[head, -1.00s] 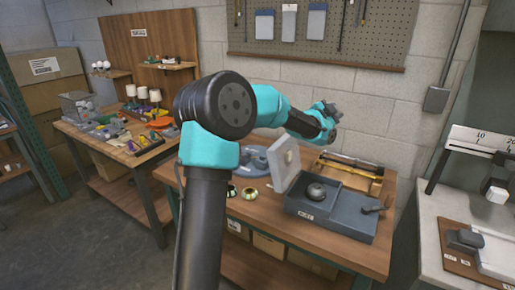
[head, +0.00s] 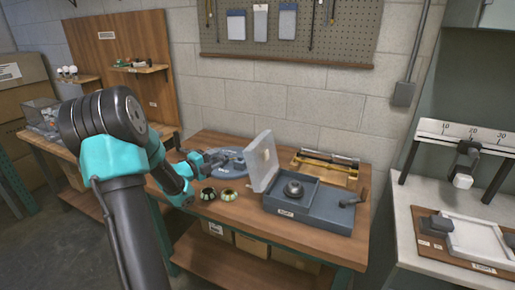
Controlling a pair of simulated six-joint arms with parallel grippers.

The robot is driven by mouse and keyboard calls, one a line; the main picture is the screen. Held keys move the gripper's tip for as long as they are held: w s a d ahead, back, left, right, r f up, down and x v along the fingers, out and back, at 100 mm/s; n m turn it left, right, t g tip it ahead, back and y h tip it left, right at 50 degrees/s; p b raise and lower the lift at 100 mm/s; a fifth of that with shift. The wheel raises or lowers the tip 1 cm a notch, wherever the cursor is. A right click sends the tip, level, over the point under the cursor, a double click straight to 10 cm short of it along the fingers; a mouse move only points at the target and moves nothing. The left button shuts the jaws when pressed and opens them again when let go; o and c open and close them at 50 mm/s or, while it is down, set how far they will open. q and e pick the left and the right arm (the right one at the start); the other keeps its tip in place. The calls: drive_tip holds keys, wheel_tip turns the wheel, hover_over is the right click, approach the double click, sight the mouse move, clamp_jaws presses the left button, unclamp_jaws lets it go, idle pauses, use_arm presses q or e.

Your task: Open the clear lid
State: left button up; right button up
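The clear lid (head: 263,161) stands raised, roughly upright, at the left edge of the blue-grey box (head: 324,213) on the wooden bench. It looks pale and translucent. My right gripper is not in view.
Two small round parts (head: 208,194) lie on the bench left of the box. A grey-blue round tray (head: 232,170) is behind them. A wooden rack with rods (head: 325,167) stands behind the box. A white table (head: 480,220) is at right.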

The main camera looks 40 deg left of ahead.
sight(248, 147)
use_arm(q)
drive_tip(key=s, duration=0.1)
drive_tip(key=s+d+f, duration=0.1)
drive_tip(key=shift+s+m, duration=0.3)
drive_tip(key=w, duration=1.1)
drive_tip(key=w+d, duration=0.1)
drive_tip(key=w, duration=0.5)
drive_tip(key=shift+w+d+r, duration=0.1)
drive_tip(key=shift+w+r, duration=0.1)
clamp_jaws()
